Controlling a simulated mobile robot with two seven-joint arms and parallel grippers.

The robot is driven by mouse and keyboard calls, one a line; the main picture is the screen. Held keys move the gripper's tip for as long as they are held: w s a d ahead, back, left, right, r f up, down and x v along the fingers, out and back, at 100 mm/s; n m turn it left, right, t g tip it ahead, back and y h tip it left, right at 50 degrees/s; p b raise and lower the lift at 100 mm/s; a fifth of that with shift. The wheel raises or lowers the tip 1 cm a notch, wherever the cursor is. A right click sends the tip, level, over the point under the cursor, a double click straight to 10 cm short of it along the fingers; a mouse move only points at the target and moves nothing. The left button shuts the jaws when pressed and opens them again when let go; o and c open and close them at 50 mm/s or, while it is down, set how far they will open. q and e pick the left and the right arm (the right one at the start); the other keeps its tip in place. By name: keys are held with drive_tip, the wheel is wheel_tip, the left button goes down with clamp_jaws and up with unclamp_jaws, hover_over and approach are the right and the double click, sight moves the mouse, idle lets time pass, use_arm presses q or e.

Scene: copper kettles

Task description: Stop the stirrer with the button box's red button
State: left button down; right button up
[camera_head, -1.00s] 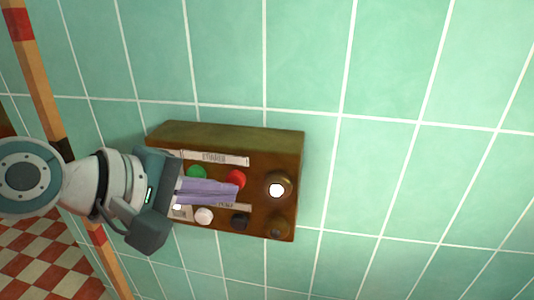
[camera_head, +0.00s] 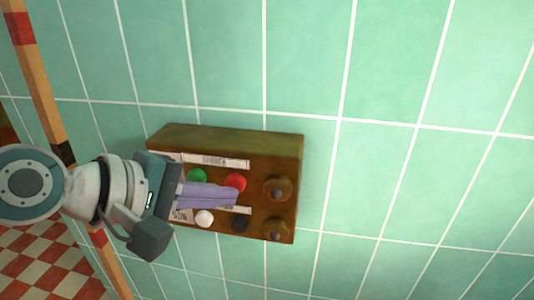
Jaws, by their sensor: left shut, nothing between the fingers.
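The brown button box (camera_head: 225,139) is mounted on the tiled wall. In its upper row are a green button (camera_head: 197,175), a red button (camera_head: 236,181) and a round lamp (camera_head: 277,188), which is dark. A label reading roughly "STIRRER" (camera_head: 215,160) sits above this row. My left gripper (camera_head: 237,194) is shut and empty. Its purple fingers reach in from the left, with their tips at the lower edge of the red button. I cannot tell whether they touch it. My right gripper is not in view.
The lower row holds a white button (camera_head: 204,218), a black button (camera_head: 239,223) and a second dark lamp (camera_head: 277,230). A striped wooden pole (camera_head: 40,90) stands at left. Green wall tiles (camera_head: 400,190) to the right are clear.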

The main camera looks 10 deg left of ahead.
use_arm(q)
drive_tip(key=shift+s+p, duration=0.3)
drive_tip(key=shift+s, duration=0.2)
drive_tip(key=shift+s+a+p, duration=0.15)
drive_tip(key=shift+s+p, duration=1.45)
drive_tip(key=shift+s, duration=0.9)
